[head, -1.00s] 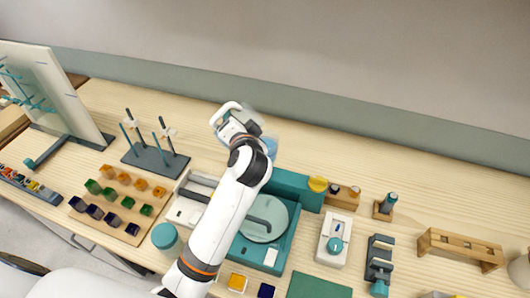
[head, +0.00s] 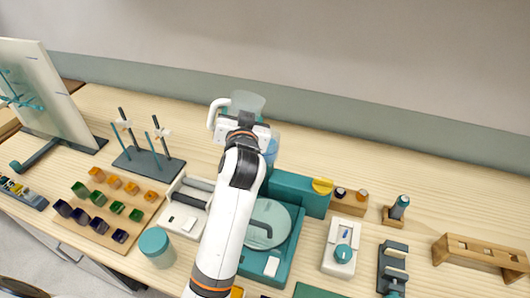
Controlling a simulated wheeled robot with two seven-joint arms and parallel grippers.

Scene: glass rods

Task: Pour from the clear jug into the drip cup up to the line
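The clear jug (head: 248,100) is in the upper middle of the head view, above the far part of the bench, its open rim upward. My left gripper (head: 243,120) is at the jug and appears shut on it; my wrist hides the fingertips and the jug's lower part. My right gripper is not in view.
A teal station with a round plate (head: 267,224) lies right of my arm. A dark rod stand (head: 148,161), a tray of coloured cubes (head: 118,206) and a teal-lidded jar (head: 156,243) are on the left. A wooden rack (head: 480,257) is at right. The far bench strip is mostly clear.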

